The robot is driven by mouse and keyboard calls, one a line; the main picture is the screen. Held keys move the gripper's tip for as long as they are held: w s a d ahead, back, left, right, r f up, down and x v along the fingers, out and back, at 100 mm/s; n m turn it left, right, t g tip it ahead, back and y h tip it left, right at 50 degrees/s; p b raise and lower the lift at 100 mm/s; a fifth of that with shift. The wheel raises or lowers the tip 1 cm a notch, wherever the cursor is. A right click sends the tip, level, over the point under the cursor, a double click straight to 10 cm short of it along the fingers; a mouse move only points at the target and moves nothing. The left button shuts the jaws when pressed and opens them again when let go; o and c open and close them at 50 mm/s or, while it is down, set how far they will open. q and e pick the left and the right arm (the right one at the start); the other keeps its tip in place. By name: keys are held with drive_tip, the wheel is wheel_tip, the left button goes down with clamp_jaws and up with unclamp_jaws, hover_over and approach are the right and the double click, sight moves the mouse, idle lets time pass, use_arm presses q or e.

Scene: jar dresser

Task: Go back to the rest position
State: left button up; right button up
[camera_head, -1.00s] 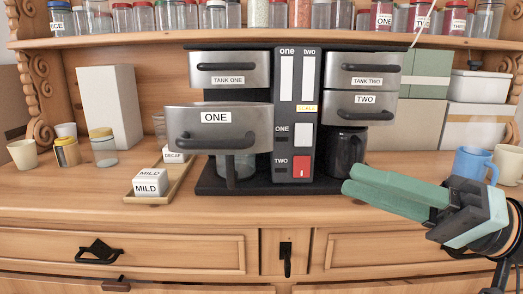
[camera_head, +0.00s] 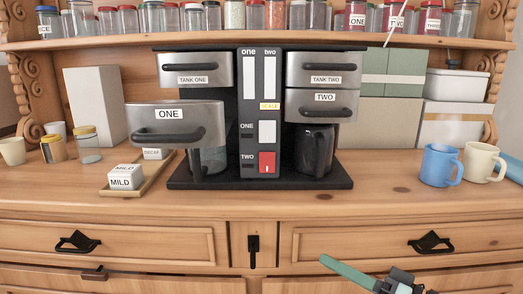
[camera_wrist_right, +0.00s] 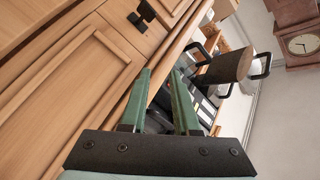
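My right gripper (camera_head: 326,262) is low at the bottom edge of the head view, in front of the dresser's drawers and away from the worktop. Its green fingers also show in the right wrist view (camera_wrist_right: 161,74), apart with nothing between them. My left gripper is not in view. The coffee machine (camera_head: 258,90) stands on the dresser top (camera_head: 400,205). Its basket marked ONE (camera_head: 190,112) sticks out forward above a glass carafe (camera_head: 210,158). The basket marked TWO (camera_head: 335,112) sits flush above a dark carafe (camera_head: 315,150).
A blue mug (camera_head: 438,168) and a cream mug (camera_head: 479,162) stand at the right. A MILD box (camera_head: 123,182) stands on a small wooden tray (camera_head: 153,181) at the left. Black drawer handles (camera_head: 429,241) protrude from the dresser front near my right gripper.

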drive_tip(key=s+f+h, duration=0.3)
drive_tip(key=f, duration=0.9)
drive_tip(key=s+f+h, duration=0.2)
drive_tip(key=f+h, duration=0.2)
drive_tip(key=f, duration=0.7)
drive_tip(key=s+f+n+g+h, duration=0.3)
drive_tip(key=s+f, duration=1)
use_arm(q)
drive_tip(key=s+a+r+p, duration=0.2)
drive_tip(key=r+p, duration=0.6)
drive_tip(key=p, duration=0.4)
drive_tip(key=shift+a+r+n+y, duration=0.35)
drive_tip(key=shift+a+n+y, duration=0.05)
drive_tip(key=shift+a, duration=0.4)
use_arm(e)
drive_tip(key=d+r+h, duration=0.1)
drive_tip(key=d+r, duration=0.2)
drive_tip(key=r, duration=0.6)
drive_tip(key=shift+d+r+m, duration=0.25)
drive_tip(key=shift+m, duration=0.05)
